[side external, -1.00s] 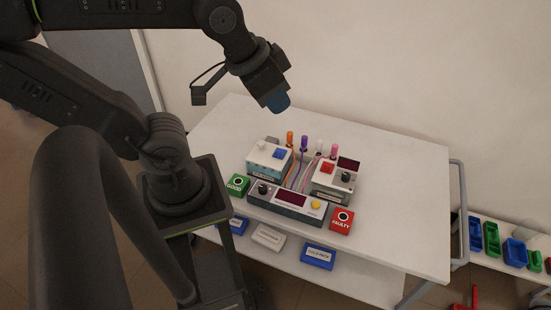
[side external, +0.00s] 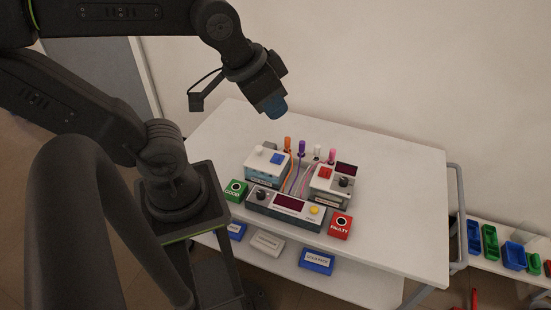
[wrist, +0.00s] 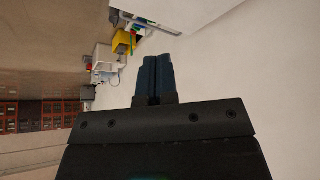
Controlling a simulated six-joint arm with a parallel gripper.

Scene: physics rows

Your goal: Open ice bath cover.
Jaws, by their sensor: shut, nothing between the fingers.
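My gripper (side external: 274,107) hangs in the air above the back of the white table, with blue fingers shut and nothing between them. In the wrist view, the two fingers (wrist: 156,66) lie side by side. Below it, on the table, is a white and light-blue box (side external: 268,167) with a white knob (side external: 259,149) and a blue square (side external: 276,158) on top. This may be the ice bath with its cover, but its label is too small to read. The gripper is well clear of it. The box is not recognisable in the wrist view.
A second box (side external: 332,185) with a red square and black knob stands to the right. A grey console (side external: 285,206) lies in front, between a green GOOD block (side external: 235,190) and a red FAULTY block (side external: 340,226). Several coloured probes stand behind. The table's right side is clear.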

